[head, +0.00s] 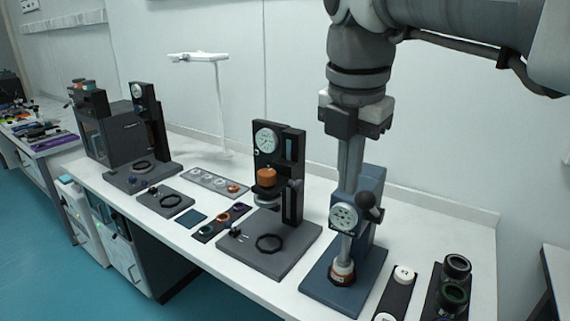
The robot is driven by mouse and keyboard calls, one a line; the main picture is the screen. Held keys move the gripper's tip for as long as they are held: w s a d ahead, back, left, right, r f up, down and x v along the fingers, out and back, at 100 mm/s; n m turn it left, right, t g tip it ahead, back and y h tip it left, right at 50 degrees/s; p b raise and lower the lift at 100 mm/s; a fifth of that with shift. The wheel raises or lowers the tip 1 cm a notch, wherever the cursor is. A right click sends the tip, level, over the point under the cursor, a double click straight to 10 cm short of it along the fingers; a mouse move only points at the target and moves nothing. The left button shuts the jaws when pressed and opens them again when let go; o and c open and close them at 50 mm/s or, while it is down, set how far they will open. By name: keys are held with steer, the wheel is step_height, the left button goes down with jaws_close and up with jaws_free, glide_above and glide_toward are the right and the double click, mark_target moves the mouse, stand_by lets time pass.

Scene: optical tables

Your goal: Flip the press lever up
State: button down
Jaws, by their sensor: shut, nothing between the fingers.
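The blue press (372,183) stands on the table right of centre, with a round dial gauge (343,215) on its front. Its lever (369,202) has a dark ball knob and sits at the right side of the gauge; the knob is the upper part I see. A grey ram points down to a small copper-and-white part on the press base. My gripper (346,188) points straight down in front of the press column, just above the gauge and left of the knob. Its fingers are shut and empty. They hide part of the column; I cannot tell whether they touch the press.
A dark dial-gauge stand (292,185) with an orange part is left of the press. Lens holders (453,293) and a tray with white pieces (396,290) lie to the right. A similar stand (150,125) and a white lamp (205,60) are further back.

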mark_target(359, 197)
step_height(359, 197, down, 10)
steer(key=w+b, duration=0.2)
steer(key=w+d+r, duration=0.2)
steer(key=d, duration=0.1)
steer(key=shift+w+d+r+p, duration=0.1)
steer(key=shift+d+p, duration=0.05)
steer(key=shift+p, duration=0.15)
steer(key=shift+r, duration=0.1)
stand_by(0.3)
steer(key=shift+w+d+r+p, duration=0.2)
steer(key=shift+w+r+p, duration=0.15)
steer(key=shift+p, duration=0.55)
